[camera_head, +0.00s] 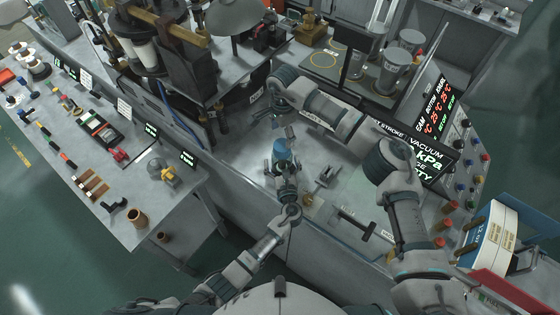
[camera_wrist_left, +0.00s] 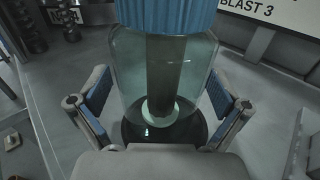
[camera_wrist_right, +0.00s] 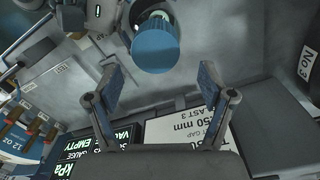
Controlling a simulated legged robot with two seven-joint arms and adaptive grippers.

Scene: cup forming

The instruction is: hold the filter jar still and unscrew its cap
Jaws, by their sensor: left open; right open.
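The filter jar (camera_wrist_left: 130,75) is clear glass with a dark inner tube and a dark base, and stands upright. Its ribbed blue cap (camera_head: 281,146) is on top, and also shows in the right wrist view (camera_wrist_right: 155,46). My left gripper (camera_wrist_left: 160,88) is open, with one blue-padded finger on each side of the jar and visible gaps at both sides. In the head view the left gripper (camera_head: 282,166) is low at the jar. My right gripper (camera_wrist_right: 160,78) is open and empty, its fingertips short of the cap. In the head view the right gripper (camera_head: 290,130) is just beyond the cap.
A small grey fixture (camera_head: 326,176) and a dark T-shaped handle (camera_head: 357,222) stand right of the jar. A control panel with a lit display (camera_head: 428,158) is at the right. A side bench (camera_head: 130,232) with tools is at the left.

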